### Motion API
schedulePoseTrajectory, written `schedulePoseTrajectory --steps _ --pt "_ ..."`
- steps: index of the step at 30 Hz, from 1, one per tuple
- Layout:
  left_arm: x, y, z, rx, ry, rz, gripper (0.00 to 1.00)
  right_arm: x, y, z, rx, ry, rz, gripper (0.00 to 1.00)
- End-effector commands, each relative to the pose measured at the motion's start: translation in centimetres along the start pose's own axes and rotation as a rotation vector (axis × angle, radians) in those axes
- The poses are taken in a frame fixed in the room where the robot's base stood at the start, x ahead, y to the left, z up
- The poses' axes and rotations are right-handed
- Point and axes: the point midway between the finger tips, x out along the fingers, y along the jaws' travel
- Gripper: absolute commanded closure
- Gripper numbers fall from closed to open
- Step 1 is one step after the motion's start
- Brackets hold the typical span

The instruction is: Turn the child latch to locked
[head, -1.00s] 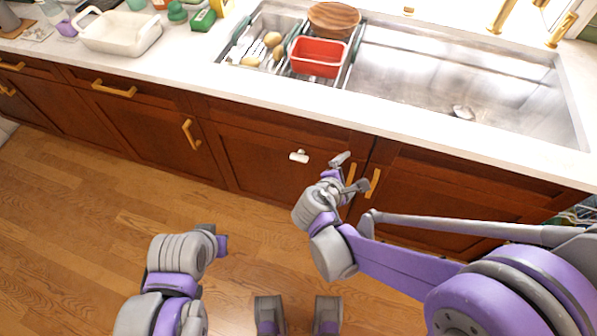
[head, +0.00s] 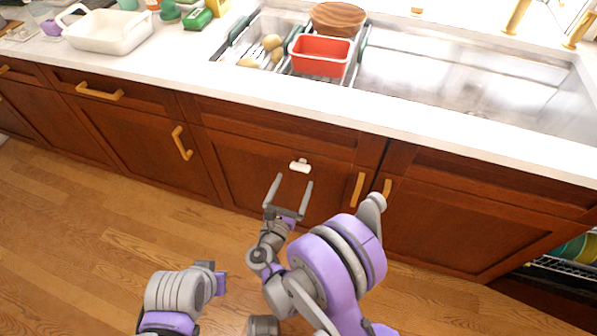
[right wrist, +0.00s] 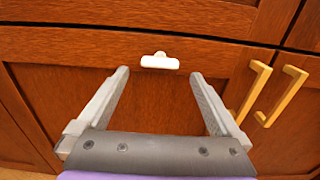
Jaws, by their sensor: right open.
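The child latch (head: 299,165) is a small white piece on the upper part of a reddish-brown cabinet door. Its bar lies roughly horizontal, with a small round part above it. It also shows in the right wrist view (right wrist: 159,62), just beyond my fingertips and between their lines. My right gripper (head: 292,181) is open and empty, pointing at the latch from below, apart from it. In the right wrist view my right gripper (right wrist: 159,75) has its fingers spread wide on either side. My left arm shows at the bottom left of the head view; its jaw state is unclear.
Gold handles (head: 357,189) stand to the right of the latch. The white countertop (head: 240,88) overhangs above, with a sink (head: 450,85) holding a red tub (head: 320,56). A dish rack (head: 565,268) shows low at the right. The wood floor (head: 90,240) is clear at the left.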

Motion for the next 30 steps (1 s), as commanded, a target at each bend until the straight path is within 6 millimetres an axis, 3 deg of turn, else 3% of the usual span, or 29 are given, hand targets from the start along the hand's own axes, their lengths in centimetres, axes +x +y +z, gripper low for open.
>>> schedulePoseTrajectory --steps 3,9,20,30 --pt "0.1 0.0 0.0 0.000 0.000 0.000 1.00 2.3 -0.1 0.0 -0.001 0.000 -0.003 0.00" --pt "0.3 0.0 0.1 0.000 -0.001 0.000 1.00 4.6 -0.1 0.0 0.000 0.000 -0.002 0.00" --pt "0.3 0.0 0.1 0.000 -0.001 0.000 1.00 5.2 0.0 0.0 0.001 0.000 0.000 0.00" --pt "0.3 0.0 0.1 0.000 -0.001 0.000 1.00 5.2 0.0 0.0 0.001 0.001 -0.001 0.58"
